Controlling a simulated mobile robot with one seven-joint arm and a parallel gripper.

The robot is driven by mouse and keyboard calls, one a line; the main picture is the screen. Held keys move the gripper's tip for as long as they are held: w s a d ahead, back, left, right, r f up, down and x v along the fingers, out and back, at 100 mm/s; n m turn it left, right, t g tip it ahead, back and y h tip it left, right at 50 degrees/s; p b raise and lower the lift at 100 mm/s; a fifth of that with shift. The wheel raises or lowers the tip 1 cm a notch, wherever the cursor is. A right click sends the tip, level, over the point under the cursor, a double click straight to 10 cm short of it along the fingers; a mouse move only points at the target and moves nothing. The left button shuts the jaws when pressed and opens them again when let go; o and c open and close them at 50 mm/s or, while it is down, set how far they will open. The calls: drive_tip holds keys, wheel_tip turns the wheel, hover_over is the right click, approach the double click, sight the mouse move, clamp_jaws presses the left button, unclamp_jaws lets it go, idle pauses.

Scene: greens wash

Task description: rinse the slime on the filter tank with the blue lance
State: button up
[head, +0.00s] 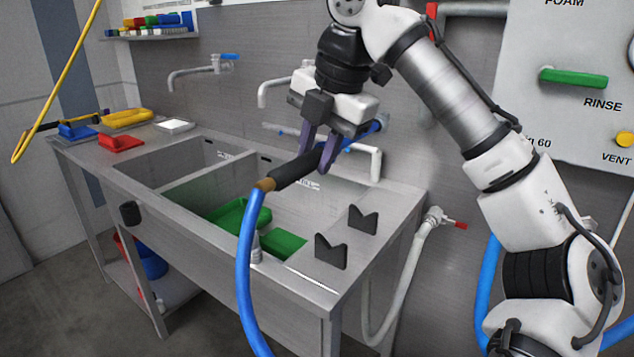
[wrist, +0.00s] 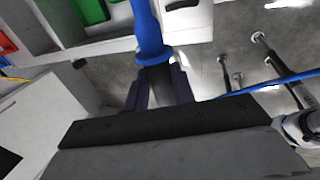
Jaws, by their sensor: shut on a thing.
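My gripper (head: 316,160) is shut on the black grip of the blue lance (head: 365,136), above the right end of the steel sink. A brass fitting joins the grip to a blue hose (head: 245,270) that hangs in front of the sink. In the wrist view the blue lance (wrist: 148,32) runs up from between the dark fingers. I cannot make out the filter tank or any slime in either view.
Two black V-shaped rests (head: 331,251) stand empty on the sink's right end (head: 300,268). Green trays lie in the basin. A wall panel (head: 560,110) has a green handle (head: 573,77) by RINSE. A pipe with a red-handled valve (head: 434,217) stands right of the sink.

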wheel_tip(320, 180, up, 2)
drive_tip(key=shift+r+p, duration=0.25)
drive_tip(key=shift+p, duration=0.45)
wheel_tip(320, 180, up, 4)
drive_tip(key=p, duration=0.5)
drive_tip(key=shift+p, duration=0.3)
drive_tip(key=shift+f, duration=0.1)
drive_tip(key=shift+o, duration=0.6)
drive_tip(key=shift+c, duration=0.8)
